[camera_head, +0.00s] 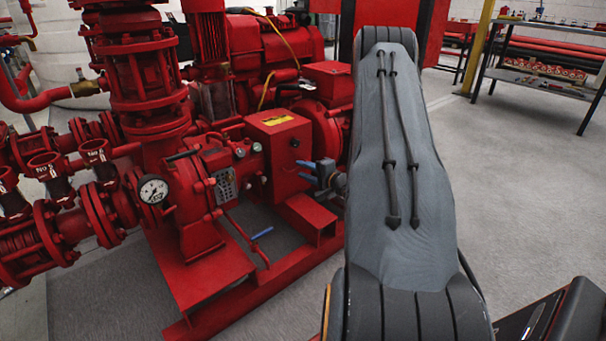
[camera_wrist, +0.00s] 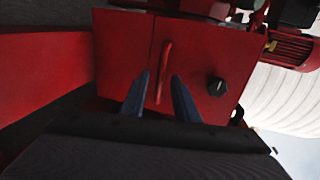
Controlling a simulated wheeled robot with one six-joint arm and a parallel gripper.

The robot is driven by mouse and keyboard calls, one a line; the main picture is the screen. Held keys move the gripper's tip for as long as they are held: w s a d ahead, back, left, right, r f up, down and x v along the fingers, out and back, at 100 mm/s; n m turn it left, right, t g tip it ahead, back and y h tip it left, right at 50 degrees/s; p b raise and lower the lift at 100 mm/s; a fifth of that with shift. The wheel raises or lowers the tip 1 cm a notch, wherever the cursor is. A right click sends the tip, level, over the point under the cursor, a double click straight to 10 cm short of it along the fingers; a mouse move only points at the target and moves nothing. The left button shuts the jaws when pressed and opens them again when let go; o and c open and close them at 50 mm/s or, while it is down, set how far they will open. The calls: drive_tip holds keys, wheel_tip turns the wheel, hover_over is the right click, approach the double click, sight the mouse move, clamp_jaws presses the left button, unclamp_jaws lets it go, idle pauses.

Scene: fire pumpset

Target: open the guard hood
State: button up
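The guard hood (camera_head: 279,150) appears to be the red box with a yellow label on top and a black knob on its side, in the middle of the pumpset. Its top looks closed. In the wrist view the red box face (camera_wrist: 195,55) fills the middle, with a slim red bar handle (camera_wrist: 167,52). My gripper (camera_head: 309,172) is at the right side of the box, with blue fingers pointing at it. In the wrist view my gripper (camera_wrist: 161,76) is open, one finger on each side of the handle, with gaps visible. Whether the fingers touch the face is unclear.
A black knob (camera_wrist: 216,86) sits right of the handle. Red pipes and a pressure gauge (camera_head: 153,190) stand to the left. The red base frame (camera_head: 285,262) runs below the box. Grey floor (camera_head: 510,190) is clear on the right, before a workbench (camera_head: 545,85).

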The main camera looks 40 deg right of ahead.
drive_tip(key=shift+w, duration=0.15)
clamp_jaws()
drive_tip(key=shift+r, duration=0.1)
